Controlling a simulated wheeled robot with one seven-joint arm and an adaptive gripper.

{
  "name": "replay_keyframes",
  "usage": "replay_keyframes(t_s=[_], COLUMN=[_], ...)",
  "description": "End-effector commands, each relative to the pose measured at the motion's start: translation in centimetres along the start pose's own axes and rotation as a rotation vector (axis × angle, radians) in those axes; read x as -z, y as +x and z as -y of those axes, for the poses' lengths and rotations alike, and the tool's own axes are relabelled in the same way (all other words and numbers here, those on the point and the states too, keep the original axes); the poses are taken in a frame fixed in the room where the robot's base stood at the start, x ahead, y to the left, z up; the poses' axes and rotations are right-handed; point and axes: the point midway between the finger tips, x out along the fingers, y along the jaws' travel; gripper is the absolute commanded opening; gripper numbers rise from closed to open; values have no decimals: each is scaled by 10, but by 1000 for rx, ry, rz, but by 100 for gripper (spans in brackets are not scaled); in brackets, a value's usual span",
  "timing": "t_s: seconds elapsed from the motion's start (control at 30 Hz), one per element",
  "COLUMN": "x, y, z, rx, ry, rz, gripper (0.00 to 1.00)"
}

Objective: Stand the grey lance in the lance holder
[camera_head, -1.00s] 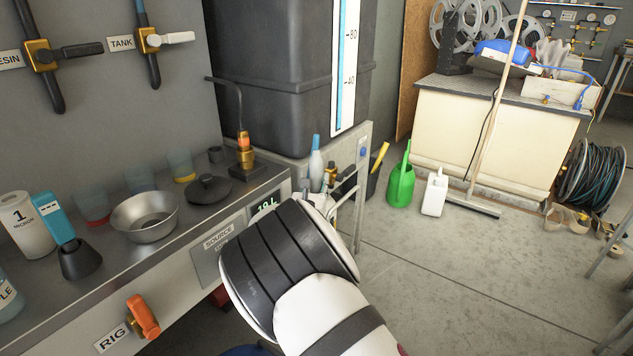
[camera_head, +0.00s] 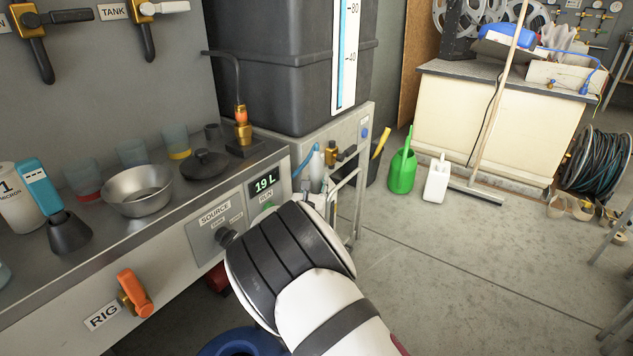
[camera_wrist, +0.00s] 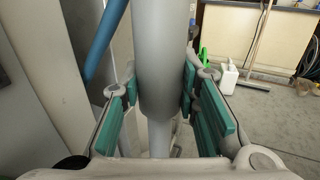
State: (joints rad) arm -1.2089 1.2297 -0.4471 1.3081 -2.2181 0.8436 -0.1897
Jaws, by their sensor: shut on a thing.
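The grey lance (camera_wrist: 163,55) stands nearly upright between the green-padded fingers of my gripper (camera_wrist: 160,88) in the wrist view. The pads are closed on both sides of its thick grey body, and a thinner part shows below. In the head view the lance (camera_head: 316,166) shows as a small grey shape past the bench end, with my forearm hiding most of my gripper. A blue tube (camera_wrist: 106,38) leans just left of the lance, and it also shows in the head view (camera_head: 303,162). I cannot make out the lance holder with certainty.
The bench (camera_head: 180,235) with a steel bowl (camera_head: 138,190) and an orange valve handle (camera_head: 134,292) runs along the left. A metal rail frame (camera_head: 360,190) stands by the lance. A green watering can (camera_head: 402,170) and white jug (camera_head: 437,180) stand beyond.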

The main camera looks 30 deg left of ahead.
Motion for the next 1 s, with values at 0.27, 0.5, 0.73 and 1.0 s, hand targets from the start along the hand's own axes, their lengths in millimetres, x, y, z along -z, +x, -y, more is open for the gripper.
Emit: replay_keyframes(t_s=[0.27,0.5,0.73,1.0], x=[20,38,49,54], y=[0,0,0,0], z=[0,0,0,0], rx=[0,0,0,0], ry=[1,1,1,1], rz=[3,3,4,4], gripper=[0,0,0,0])
